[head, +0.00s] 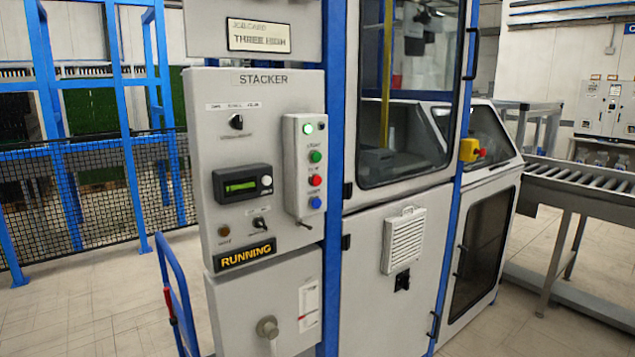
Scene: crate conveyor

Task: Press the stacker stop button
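The stacker control panel (225,215) stands left of centre, a light grey box labelled STACKER. A raised push-button box (291,185) on its right side holds a lit lamp at the top and three buttons below. The green button (315,156) is uppermost, the red button (315,180) is in the middle, and the blue button (315,202) is lowest. The small label above the red button seems to read STOP but is blurred. A sign (245,254) low on the panel reads RUNNING in yellow. Neither of my grippers is in view.
A red-on-yellow emergency button (471,149) sits on the blue machine post to the right. A roller conveyor (590,175) runs along the right. A blue hand truck (178,295) stands at the panel's lower left. Open floor (90,310) shows at the lower left.

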